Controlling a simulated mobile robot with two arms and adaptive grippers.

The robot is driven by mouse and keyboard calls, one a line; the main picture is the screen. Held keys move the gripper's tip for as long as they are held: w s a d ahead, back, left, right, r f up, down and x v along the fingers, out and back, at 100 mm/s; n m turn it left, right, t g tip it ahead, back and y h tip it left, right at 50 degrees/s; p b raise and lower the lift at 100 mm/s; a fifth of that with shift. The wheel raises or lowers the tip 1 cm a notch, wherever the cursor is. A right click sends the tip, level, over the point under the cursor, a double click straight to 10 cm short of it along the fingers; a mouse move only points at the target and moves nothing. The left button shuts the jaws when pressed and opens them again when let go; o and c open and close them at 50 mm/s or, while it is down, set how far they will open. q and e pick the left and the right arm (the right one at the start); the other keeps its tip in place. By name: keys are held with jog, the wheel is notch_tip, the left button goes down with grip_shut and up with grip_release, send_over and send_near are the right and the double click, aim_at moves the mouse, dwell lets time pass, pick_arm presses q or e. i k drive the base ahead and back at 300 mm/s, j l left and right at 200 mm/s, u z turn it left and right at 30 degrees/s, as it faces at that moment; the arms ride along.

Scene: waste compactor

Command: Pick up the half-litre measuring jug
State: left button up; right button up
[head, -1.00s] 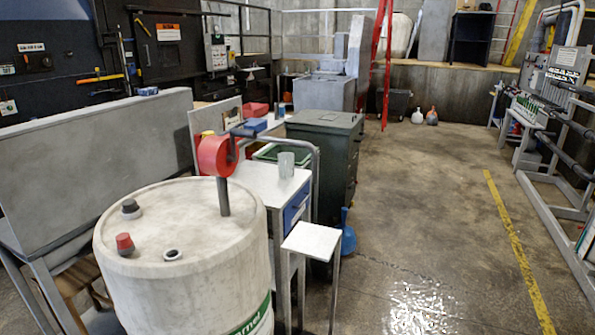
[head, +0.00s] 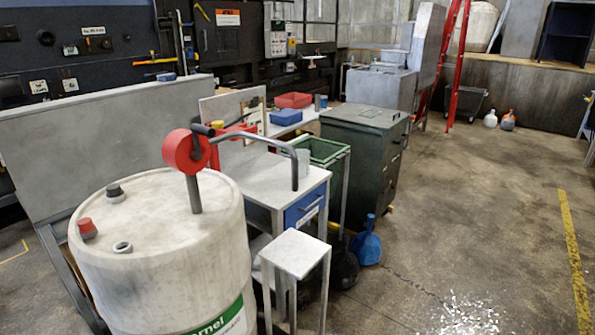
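A small grey, translucent cup-shaped vessel (head: 303,160) stands on the white-topped work table (head: 262,178), near its far right corner. It may be the measuring jug, but its markings are too small to read. A blue jug-like container (head: 367,243) with a narrow upper part stands on the floor right of the table. Neither of my grippers shows in the head view.
A large white drum (head: 160,255) with a red pump (head: 186,151) fills the near left. A small white stand (head: 293,254) is in front of the table. Behind are a green crate (head: 322,150) and dark green bin (head: 365,150). Open floor (head: 470,220) lies to the right.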

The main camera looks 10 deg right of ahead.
aim_at(303, 154)
jog(key=i+l, duration=0.5)
jog(key=l, duration=0.25)
jog(key=i+l, duration=0.65)
jog(key=i+l+u, duration=0.15)
jog(key=i+l, duration=0.6)
jog(key=i+l+u, duration=0.15)
jog(key=i+l, duration=0.5)
jog(key=l, duration=0.25)
jog(key=i+l+u, duration=0.15)
jog(key=i+l, duration=0.5)
jog(key=l, duration=0.3)
jog(key=u, duration=0.05)
